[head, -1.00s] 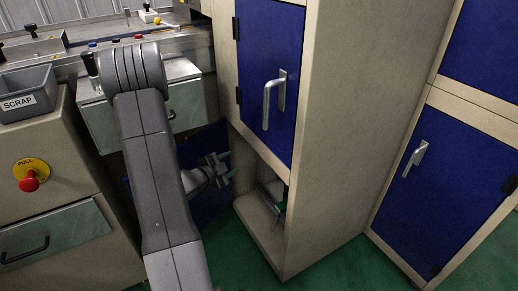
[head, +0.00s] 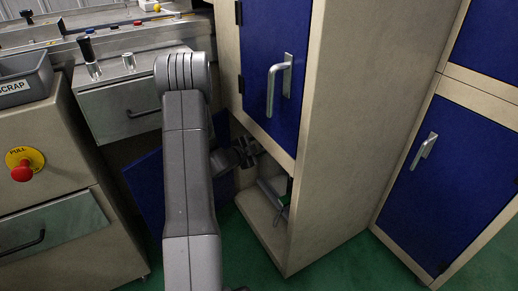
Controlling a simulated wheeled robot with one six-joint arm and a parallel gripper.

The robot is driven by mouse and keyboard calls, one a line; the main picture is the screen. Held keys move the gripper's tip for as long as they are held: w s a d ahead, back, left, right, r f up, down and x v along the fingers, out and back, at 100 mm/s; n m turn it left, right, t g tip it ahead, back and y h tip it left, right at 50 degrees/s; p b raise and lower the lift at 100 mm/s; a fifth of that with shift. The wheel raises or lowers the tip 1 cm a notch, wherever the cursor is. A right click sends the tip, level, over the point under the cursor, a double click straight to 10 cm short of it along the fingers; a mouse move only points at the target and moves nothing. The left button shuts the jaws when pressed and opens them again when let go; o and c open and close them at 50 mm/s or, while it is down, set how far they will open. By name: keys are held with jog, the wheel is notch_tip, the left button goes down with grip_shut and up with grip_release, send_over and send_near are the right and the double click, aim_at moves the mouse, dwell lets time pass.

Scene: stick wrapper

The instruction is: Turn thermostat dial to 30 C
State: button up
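No thermostat dial can be made out in the head view. My gripper (head: 245,152) is small and dark at the opening of the tall cabinet's low compartment (head: 262,222), just under the blue upper door. My own arm runs up the middle of the picture and hides part of the wrist. The finger gap is too small and dark to read.
The compartment's blue door (head: 146,192) stands open behind my arm. The upper blue door (head: 272,60) is shut, its handle sticking out above the gripper. A metal drawer unit (head: 120,112) and a beige machine with a red stop button (head: 22,173) stand left. Green floor (head: 330,272) is clear at right.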

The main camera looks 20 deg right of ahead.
jog(key=shift+w+d+f, duration=0.1)
jog(key=shift+w+d, duration=0.1)
jog(key=shift+d, duration=0.15)
jog(key=c, duration=1)
jog(key=n+p, duration=0.1)
jog(key=p, duration=0.2)
jog(key=n+g+p, duration=0.1)
jog(key=p, duration=0.3)
jog(key=shift+w+r, duration=0.1)
jog(key=shift+r, duration=0.15)
jog(key=shift+g, duration=0.3)
jog(key=shift+f, duration=0.1)
